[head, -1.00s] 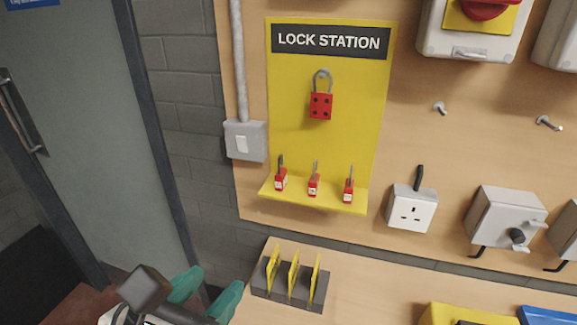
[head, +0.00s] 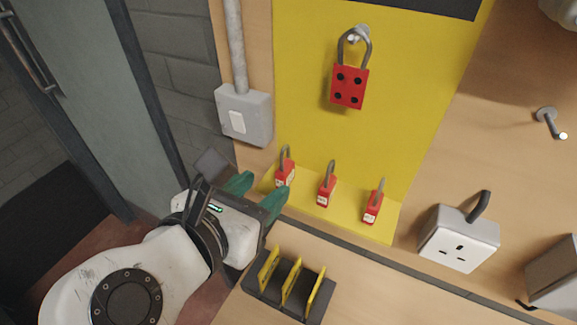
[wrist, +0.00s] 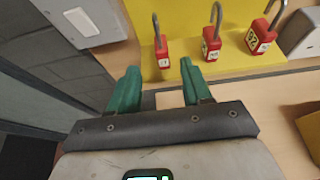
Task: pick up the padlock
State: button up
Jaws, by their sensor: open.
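Three small red padlocks stand in a row on the yellow shelf (head: 345,218) of the lock station: a left one (head: 285,173), a middle one (head: 327,190) and a right one (head: 373,207). Each has a grey shackle pointing up. In the wrist view the left padlock (wrist: 162,52), middle padlock (wrist: 211,45) and right padlock (wrist: 261,36) stand beyond the fingertips. My gripper (head: 257,190) has green fingers, open and empty, just left of and in front of the left padlock. In the wrist view my gripper (wrist: 159,80) has that padlock between and beyond its fingertips.
A red hasp (head: 349,87) hangs on a peg above the shelf. A grey switch box (head: 245,114) is on the wall at left. A dark rack with yellow tags (head: 283,295) stands on the bench below. A white socket (head: 459,238) is at right.

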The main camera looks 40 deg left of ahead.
aim_at(279, 178)
jog(key=p+x, duration=0.1)
jog(key=x, duration=0.6)
jog(key=shift+w+d, duration=0.1)
jog(key=shift+w, duration=0.15)
grip_shut()
